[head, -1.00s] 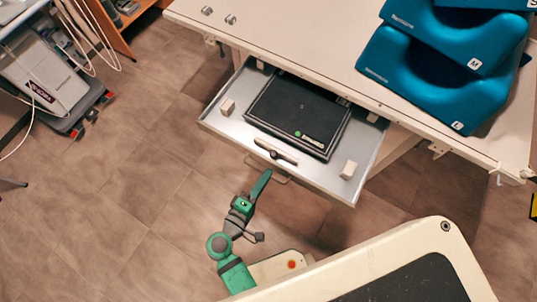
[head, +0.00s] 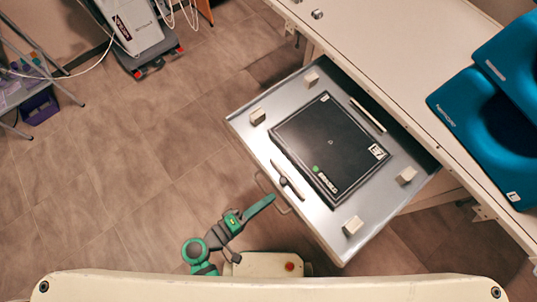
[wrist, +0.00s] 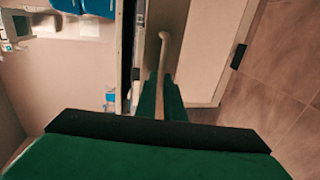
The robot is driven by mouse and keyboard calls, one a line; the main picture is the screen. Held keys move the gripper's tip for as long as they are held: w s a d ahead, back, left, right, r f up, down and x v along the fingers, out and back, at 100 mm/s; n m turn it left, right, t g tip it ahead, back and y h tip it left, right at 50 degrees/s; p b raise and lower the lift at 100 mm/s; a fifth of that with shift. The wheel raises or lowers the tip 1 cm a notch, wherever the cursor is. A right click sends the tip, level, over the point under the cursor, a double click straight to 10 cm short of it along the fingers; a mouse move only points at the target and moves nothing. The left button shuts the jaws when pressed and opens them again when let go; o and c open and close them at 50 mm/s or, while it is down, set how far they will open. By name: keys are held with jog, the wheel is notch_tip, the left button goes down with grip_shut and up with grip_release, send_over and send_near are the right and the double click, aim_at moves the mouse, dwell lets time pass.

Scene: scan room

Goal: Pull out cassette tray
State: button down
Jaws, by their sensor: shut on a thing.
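The metal cassette tray (head: 388,196) is slid well out from under the white table in the head view. A flat black cassette (head: 325,145) lies on it between several pale blocks. A thin handle (head: 272,192) is on the tray's front edge. My green gripper (head: 272,199) is at this handle and shut on it. In the wrist view my gripper (wrist: 162,100) is around the pale handle bar (wrist: 164,55), whose lower part is hidden between the fingers.
The white table (head: 405,90) bears blue cushions (head: 480,125) at the right. A wheeled grey machine (head: 138,30) and a metal stand with a purple box (head: 38,105) are at the upper left. The tiled floor left of the tray is clear.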

jog(key=c, duration=1.9)
grip_release()
jog(key=shift+o, duration=0.2)
jog(key=v, duration=1.1)
